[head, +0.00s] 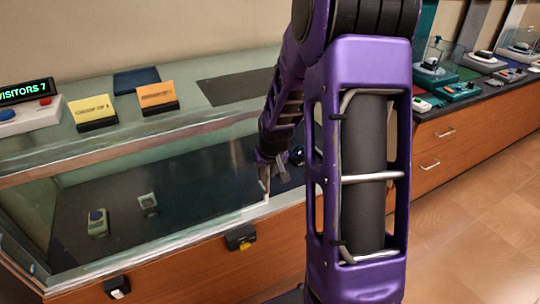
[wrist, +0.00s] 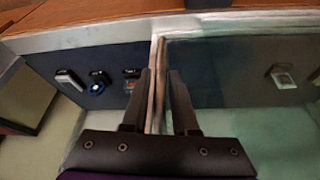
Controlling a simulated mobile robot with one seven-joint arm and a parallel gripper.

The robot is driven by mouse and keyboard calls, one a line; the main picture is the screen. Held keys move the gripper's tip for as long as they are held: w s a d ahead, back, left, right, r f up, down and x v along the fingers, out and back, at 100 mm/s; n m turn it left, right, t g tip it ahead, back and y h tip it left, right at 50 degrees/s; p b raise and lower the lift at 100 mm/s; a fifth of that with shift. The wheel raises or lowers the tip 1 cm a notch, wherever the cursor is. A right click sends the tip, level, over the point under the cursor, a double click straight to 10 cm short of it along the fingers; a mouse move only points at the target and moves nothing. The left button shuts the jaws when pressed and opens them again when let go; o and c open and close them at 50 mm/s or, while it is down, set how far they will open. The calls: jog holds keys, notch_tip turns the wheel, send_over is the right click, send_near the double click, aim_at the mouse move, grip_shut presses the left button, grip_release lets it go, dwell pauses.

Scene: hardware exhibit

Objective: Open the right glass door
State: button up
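The glass display case (head: 205,140) fills the left and middle of the head view, with a pale upright glass edge (head: 266,186) near my gripper (head: 265,170). In the wrist view this upright edge (wrist: 155,85) passes between the two fingers of my gripper (wrist: 160,75). The fingers are apart, and I cannot tell whether either touches the edge. On the right in the wrist view lies a greenish glass panel (wrist: 235,60). The left side looks clearer, with several small devices (wrist: 97,82) on a dark blue base. My arm hides the right part of the case in the head view.
Black locks (head: 240,237) (head: 117,287) sit on the wooden front below the glass. Cards (head: 92,112) (head: 157,96) and a lit visitor counter (head: 25,105) stand on the case top. A counter with drawers (head: 445,145) stands at right, with clear wooden floor (head: 470,225) before it.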

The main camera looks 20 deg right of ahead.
jog(key=p+v, duration=0.3)
jog(key=v, duration=1.3)
